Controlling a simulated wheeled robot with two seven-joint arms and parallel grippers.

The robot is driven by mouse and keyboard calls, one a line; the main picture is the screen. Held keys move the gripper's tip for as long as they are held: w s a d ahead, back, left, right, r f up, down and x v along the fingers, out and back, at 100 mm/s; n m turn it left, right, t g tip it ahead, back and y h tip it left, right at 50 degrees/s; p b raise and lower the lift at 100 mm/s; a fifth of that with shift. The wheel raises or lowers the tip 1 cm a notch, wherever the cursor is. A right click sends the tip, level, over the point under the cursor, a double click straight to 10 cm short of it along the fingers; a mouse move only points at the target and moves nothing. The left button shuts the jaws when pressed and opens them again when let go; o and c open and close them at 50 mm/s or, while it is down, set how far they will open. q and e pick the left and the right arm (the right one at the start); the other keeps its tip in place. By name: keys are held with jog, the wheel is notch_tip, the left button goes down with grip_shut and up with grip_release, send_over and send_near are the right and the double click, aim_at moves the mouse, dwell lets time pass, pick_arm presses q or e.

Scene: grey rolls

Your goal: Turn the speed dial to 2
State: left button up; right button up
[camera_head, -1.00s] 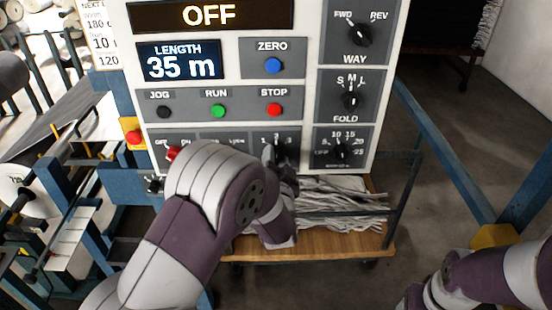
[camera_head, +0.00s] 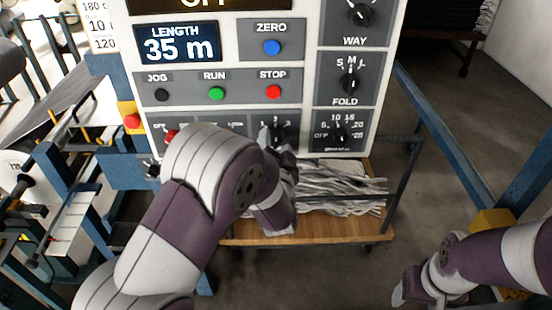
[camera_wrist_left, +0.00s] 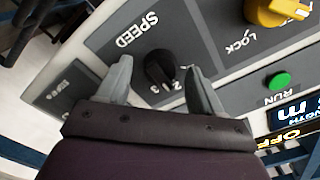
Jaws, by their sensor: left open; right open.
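The speed dial is a black knob (camera_wrist_left: 160,67) under the SPEED label in the left wrist view, which is upside down. Small numbers sit beside it; I cannot tell for sure which one its pointer marks. My left gripper (camera_wrist_left: 160,85) is open, with one grey finger on each side of the knob; I cannot tell whether they touch it. In the head view my left gripper (camera_head: 274,140) is at the lower middle of the panel, partly hiding the dial. My right gripper (camera_head: 402,292) is low at the right, away from the panel and partly cut off.
A yellow knob labelled LOCK (camera_wrist_left: 277,10) is beside the speed dial. The green RUN button (camera_head: 216,93), red STOP button (camera_head: 273,92) and FOLD dial (camera_head: 350,84) are close by. A wooden cart (camera_head: 300,232) with grey strands stands below. Blue rails (camera_head: 440,140) run at right.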

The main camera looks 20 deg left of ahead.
pick_arm(q)
jog(key=b+v, duration=0.2)
jog(key=v, duration=1)
